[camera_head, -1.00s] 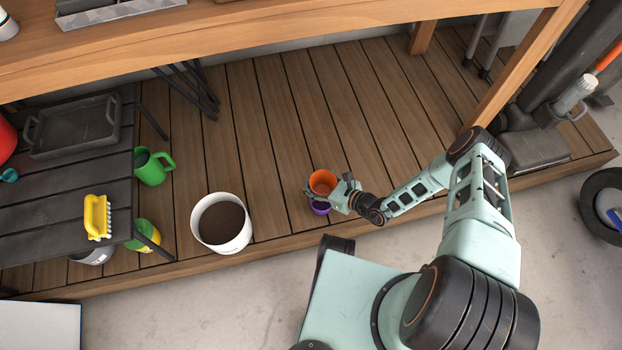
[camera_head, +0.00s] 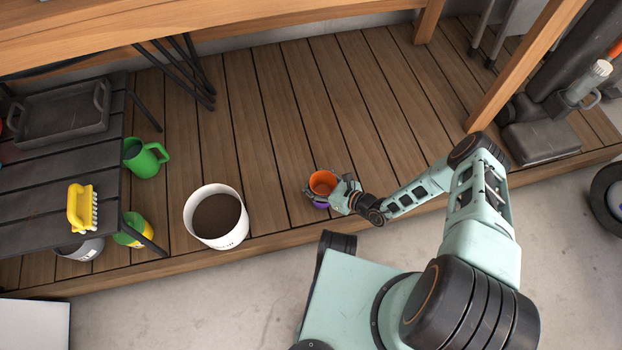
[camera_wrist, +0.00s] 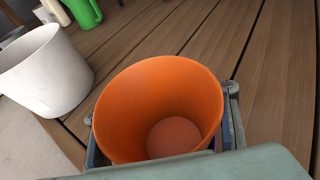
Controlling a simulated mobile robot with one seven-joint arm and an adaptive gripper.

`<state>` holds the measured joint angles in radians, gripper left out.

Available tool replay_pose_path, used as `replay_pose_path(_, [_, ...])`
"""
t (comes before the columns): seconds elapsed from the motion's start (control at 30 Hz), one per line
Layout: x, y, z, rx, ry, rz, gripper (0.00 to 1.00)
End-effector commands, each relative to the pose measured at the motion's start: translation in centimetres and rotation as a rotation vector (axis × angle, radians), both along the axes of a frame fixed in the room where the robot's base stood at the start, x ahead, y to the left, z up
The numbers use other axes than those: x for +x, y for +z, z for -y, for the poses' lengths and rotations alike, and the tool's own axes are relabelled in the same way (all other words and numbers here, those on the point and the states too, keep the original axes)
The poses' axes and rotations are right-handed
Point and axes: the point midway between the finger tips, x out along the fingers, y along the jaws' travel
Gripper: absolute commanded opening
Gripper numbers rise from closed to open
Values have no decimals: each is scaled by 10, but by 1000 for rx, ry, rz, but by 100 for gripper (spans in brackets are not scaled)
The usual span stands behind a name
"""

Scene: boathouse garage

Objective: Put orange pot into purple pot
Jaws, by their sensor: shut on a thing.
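The orange pot (camera_head: 323,184) is held upright or nearly so in my gripper (camera_head: 326,191), with a finger on either side of it. In the wrist view the orange pot (camera_wrist: 160,105) fills the middle, open side up and empty. The purple pot (camera_head: 321,205) shows only as a small patch directly below the orange pot in the head view; the rest is hidden behind the gripper and orange pot. A thin purple sliver shows beside the orange pot in the wrist view. I cannot tell whether the orange pot is inside the purple one or above it.
A white bucket of soil (camera_head: 216,216) stands left on the wooden deck (camera_head: 290,120). A green watering can (camera_head: 145,158) and a dark slatted table (camera_head: 100,150) with a yellow brush (camera_head: 82,208) are further left. Deck behind the pots is clear.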

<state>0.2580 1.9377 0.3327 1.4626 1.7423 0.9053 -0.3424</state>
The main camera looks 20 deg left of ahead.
Motion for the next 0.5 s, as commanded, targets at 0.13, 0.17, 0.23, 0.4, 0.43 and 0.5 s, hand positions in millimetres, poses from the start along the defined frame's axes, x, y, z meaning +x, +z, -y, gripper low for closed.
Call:
replay_pose_path(0.13, [0, -4, 0, 1, 0, 0, 13])
replay_pose_path(0.17, [0, -4, 0, 1, 0, 0, 13])
replay_pose_path(0.23, [0, -4, 0, 1, 0, 0, 13])
replay_pose_path(0.4, [0, -4, 0, 1, 0, 0, 47])
replay_pose_path(0.43, [0, -4, 0, 1, 0, 0, 50])
replay_pose_path(0.5, [0, -4, 0, 1, 0, 0, 58])
